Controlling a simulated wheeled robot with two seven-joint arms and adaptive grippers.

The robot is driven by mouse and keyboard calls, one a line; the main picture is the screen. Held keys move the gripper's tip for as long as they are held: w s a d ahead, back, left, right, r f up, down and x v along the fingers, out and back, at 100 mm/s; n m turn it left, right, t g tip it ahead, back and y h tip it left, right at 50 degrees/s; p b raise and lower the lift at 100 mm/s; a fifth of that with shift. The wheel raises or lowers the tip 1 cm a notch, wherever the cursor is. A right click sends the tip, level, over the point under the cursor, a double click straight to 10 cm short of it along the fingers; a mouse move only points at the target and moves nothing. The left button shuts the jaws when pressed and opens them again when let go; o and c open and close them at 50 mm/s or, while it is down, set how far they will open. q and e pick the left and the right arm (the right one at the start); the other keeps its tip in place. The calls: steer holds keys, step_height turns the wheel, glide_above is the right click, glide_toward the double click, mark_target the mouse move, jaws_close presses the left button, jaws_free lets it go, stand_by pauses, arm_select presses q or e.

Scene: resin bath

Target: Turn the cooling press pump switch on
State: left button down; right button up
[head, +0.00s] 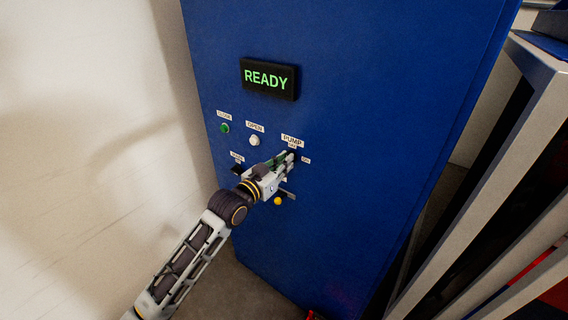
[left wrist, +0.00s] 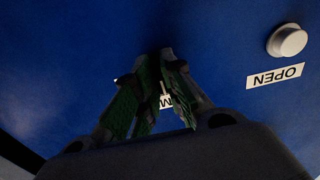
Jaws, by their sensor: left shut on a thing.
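The pump switch (head: 292,153) is on the blue cabinet panel under the PUMP label (head: 292,141). It is mostly hidden by my left gripper (head: 290,158), whose fingertips are shut on it against the panel. In the left wrist view, the green-padded fingers of the left gripper (left wrist: 163,75) come together on the small dark switch (left wrist: 165,54), with part of a white label behind them. I cannot tell the switch's position. My right gripper is not in view.
The blue cabinet (head: 370,100) has a display (head: 268,79) reading READY. A green button (head: 225,128), a white OPEN button (head: 254,141), another black switch (head: 238,168) and a yellow lamp (head: 278,201) are nearby. A metal frame (head: 480,160) stands at the right.

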arm_select(q)
steer(key=shift+m, duration=0.4)
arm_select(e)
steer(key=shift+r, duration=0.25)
arm_select(q)
steer(key=m+p, duration=0.7)
steer(key=m, duration=1)
steer(key=shift+a+r, duration=0.1)
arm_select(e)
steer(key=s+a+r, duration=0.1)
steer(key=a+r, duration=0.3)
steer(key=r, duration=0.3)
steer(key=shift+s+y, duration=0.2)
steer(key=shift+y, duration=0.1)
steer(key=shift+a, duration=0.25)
